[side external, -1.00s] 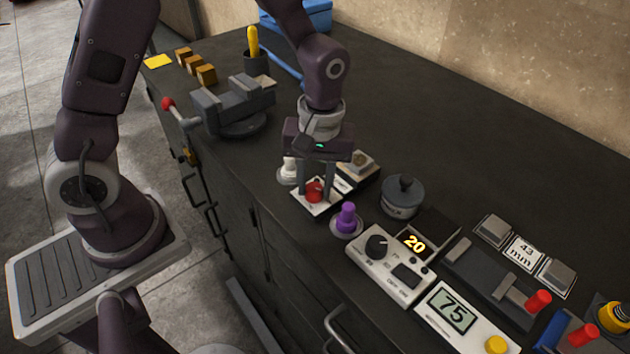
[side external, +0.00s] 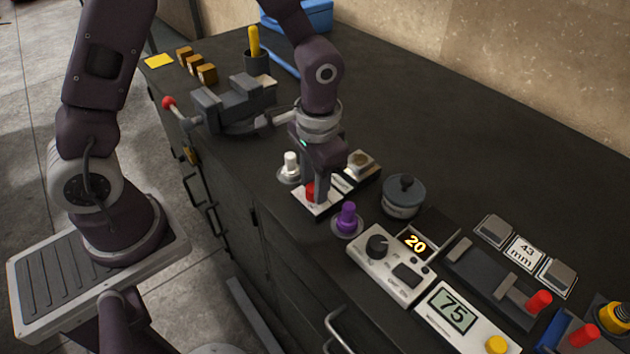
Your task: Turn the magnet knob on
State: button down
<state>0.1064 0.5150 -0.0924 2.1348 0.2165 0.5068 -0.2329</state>
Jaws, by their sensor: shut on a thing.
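A red knob (side external: 310,191) sits on a small white-topped block (side external: 322,207) near the front edge of the dark bench. I take it for the magnet knob; its label is too small to read. My gripper (side external: 317,190) points down over the block and is shut on the red knob, with its fingers hiding part of it. The gripper's body is turned so that its narrow side faces the camera.
A white knob (side external: 291,165) stands just left and a purple knob (side external: 347,217) just right of the block. A grey lidded pot (side external: 404,195) and a control box reading 20 (side external: 392,262) lie to the right. A grey vise (side external: 235,103) stands at left.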

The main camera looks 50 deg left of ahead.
jog(key=m, duration=0.4)
jog(key=shift+m, duration=0.7)
jog(key=c, duration=1)
grip_release()
jog(key=shift+c, duration=0.2)
notch_tip(320, 180, up, 7)
jog(key=shift+s+d+r, duration=0.1)
jog(key=shift+s, duration=0.05)
